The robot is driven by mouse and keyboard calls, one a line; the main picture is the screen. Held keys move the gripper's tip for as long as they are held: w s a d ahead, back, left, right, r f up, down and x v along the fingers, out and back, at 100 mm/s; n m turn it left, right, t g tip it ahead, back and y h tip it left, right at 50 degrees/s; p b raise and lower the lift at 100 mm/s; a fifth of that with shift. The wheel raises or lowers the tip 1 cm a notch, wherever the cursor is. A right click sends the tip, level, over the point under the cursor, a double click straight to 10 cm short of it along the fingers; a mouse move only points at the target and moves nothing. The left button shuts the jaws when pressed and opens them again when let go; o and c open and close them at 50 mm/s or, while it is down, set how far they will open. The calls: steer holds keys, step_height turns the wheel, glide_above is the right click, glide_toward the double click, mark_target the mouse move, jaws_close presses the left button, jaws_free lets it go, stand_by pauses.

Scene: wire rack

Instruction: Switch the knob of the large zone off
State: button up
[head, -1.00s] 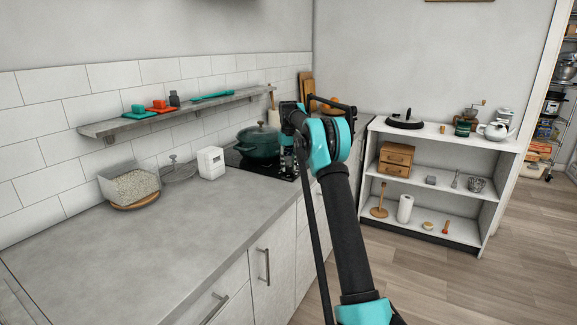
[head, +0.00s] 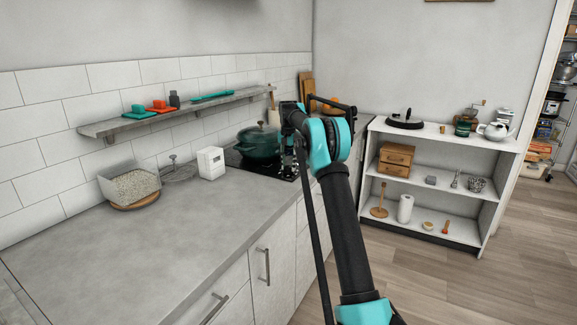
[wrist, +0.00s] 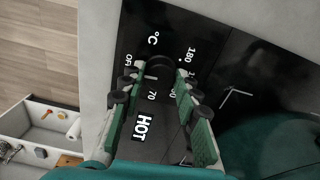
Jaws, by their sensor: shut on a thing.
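The black cooktop (wrist: 215,50) lies under my gripper, with white printed marks including "°C", "OFF", "70", "180" and "HOT". A dark round knob (wrist: 160,61) sits among these marks in the wrist view. My gripper (wrist: 160,70) is shut on it, with a green-padded finger on each side. The knob's pointer direction is not clear. "OFF" is left of the knob. In the head view my gripper (head: 290,170) is at the cooktop's front right, and the knob is hidden behind it.
A dark green lidded pot (head: 260,142) stands on the cooktop just left of my gripper. A white box (head: 211,162) and a container of grains (head: 131,186) are on the grey counter (head: 165,235). A white shelf unit (head: 440,180) stands to the right.

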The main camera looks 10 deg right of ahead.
mark_target(289, 166)
steer(key=shift+m, duration=0.5)
steer(key=o, duration=1.2)
steer(key=shift+c, duration=0.2)
steer(key=shift+r, duration=0.15)
step_height(289, 166, up, 12)
